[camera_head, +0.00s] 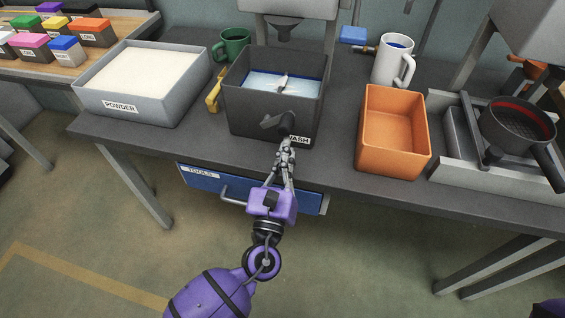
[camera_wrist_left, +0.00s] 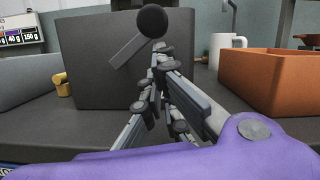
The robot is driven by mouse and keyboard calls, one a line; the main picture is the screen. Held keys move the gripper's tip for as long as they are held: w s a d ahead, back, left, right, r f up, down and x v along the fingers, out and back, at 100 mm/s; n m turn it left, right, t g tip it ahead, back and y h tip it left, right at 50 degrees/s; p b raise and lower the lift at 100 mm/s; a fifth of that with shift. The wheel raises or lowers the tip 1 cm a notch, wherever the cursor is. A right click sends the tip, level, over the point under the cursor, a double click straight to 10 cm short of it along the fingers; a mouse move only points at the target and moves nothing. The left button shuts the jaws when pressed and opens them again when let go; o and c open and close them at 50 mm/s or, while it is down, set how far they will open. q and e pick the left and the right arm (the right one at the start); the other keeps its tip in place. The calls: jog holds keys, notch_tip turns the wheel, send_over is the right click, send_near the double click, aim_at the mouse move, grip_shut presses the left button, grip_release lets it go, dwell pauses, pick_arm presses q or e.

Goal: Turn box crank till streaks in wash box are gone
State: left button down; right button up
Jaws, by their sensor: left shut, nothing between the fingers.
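The dark grey wash box (camera_head: 245,112) stands on the bench at the middle, its label partly covered by the crank and my gripper. Inside is pale blue liquid (camera_head: 262,82) with whitish streaks and a small pale piece in the middle. The crank (camera_head: 278,123) is on the box's front wall; in the left wrist view its round dark knob (camera_wrist_left: 152,20) and slanted arm show. My left gripper (camera_head: 287,150) is shut and empty, just in front of and below the crank; contact with it cannot be told. My right gripper is out of view.
A grey powder bin (camera_head: 150,112) stands left, a green mug (camera_head: 234,46) behind, a yellow handle (camera_head: 214,94) beside the box. An orange bin (camera_head: 392,156) and white mug (camera_head: 391,62) stand right, then a burner with a pan (camera_head: 515,128). A blue drawer (camera_head: 235,190) is below.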

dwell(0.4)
pick_arm(q)
jog(key=shift+d+r+n, duration=0.1)
jog(key=shift+r+n, duration=0.05)
jog(key=shift+n, duration=0.25)
